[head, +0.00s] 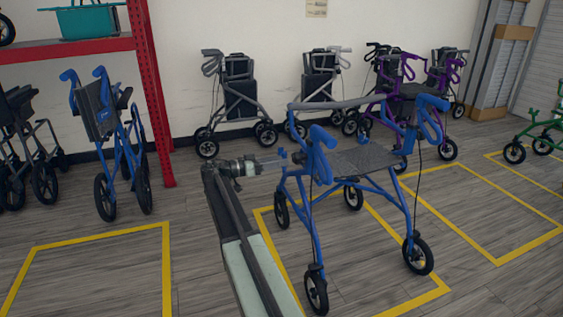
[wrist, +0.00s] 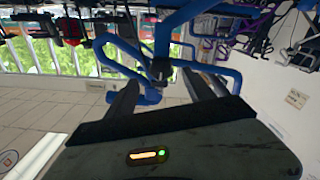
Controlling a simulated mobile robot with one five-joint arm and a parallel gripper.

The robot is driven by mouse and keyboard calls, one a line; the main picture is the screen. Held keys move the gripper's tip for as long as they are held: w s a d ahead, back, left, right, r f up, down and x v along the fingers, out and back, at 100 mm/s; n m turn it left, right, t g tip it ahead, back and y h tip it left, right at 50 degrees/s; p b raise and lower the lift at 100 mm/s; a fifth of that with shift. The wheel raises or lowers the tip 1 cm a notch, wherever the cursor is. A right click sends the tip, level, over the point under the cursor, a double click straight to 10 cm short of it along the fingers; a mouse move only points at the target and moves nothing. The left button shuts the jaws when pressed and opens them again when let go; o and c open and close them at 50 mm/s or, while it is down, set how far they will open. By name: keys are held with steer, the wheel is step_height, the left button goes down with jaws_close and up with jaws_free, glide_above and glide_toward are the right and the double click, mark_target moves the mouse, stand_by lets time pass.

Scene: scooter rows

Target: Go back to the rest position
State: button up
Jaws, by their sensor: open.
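My gripper (head: 283,160) reaches out at the end of my arm, just left of a blue rollator (head: 350,158). Its jaws are open, with nothing seen gripped between them. The rollator stands upright in a yellow-outlined floor bay in the middle of the head view. In the wrist view, my gripper (wrist: 162,88) has its two dark fingers spread apart. Blue frame tubes (wrist: 125,50) of a rollator show close ahead and between the fingertips. I cannot tell whether the fingers touch them.
A folded blue rollator (head: 122,150) stands at the left beside a red shelf post (head: 150,90). Several grey and purple rollators line the back wall. An empty yellow-marked bay (head: 95,275) lies at the front left, another bay (head: 480,215) at the right.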

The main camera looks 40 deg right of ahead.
steer(key=w+a+r+n+t+p, duration=0.1)
steer(key=w+a+r+p, duration=0.15)
steer(key=a, duration=0.35)
steer(key=s+a+f+n+t+y+p, duration=0.15)
steer(key=s+a+f+n+y, duration=0.45)
steer(key=a, duration=0.7)
steer(key=s+a+f+n+t+y+p, duration=0.1)
steer(key=s+a+f+n+t+y, duration=0.15)
steer(key=a+f+n+y, duration=0.75)
steer(key=s+a+f+n+t+y+p, duration=0.15)
steer(key=s+a+f, duration=0.3)
steer(key=a, duration=1.25)
step_height(320, 180, up, 39)
steer(key=p, duration=3.8)
steer(key=shift+s+h, duration=0.15)
steer(key=shift+h, duration=0.3)
steer(key=shift+f+n, duration=0.25)
